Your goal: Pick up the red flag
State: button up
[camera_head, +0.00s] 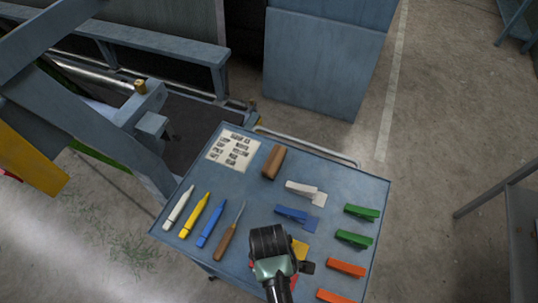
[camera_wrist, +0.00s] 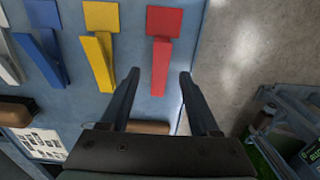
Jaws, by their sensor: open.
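The red flag (camera_wrist: 164,22) lies flat on the blue tray table, with a square head and a narrow stem, at the top middle of the wrist view. In the head view my wrist mostly covers it, and only a bit of red (camera_head: 294,281) shows. My gripper (camera_wrist: 158,74) is open and empty. Its two fingers are apart, one on each side of the lower end of the red stem in the picture. I cannot tell how high they are above it. In the head view my gripper (camera_head: 270,243) is over the table's lower middle.
Yellow (camera_wrist: 101,18), blue (camera_wrist: 42,50) and white (camera_head: 303,188) flags lie beside the red one. Green clips (camera_head: 361,212), orange clips (camera_head: 345,268), several tools (camera_head: 211,221), a brown block (camera_head: 273,161) and a printed sheet (camera_head: 233,149) share the table (camera_head: 335,170).

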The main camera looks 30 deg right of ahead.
jog(key=shift+f, duration=1.45)
grip_shut()
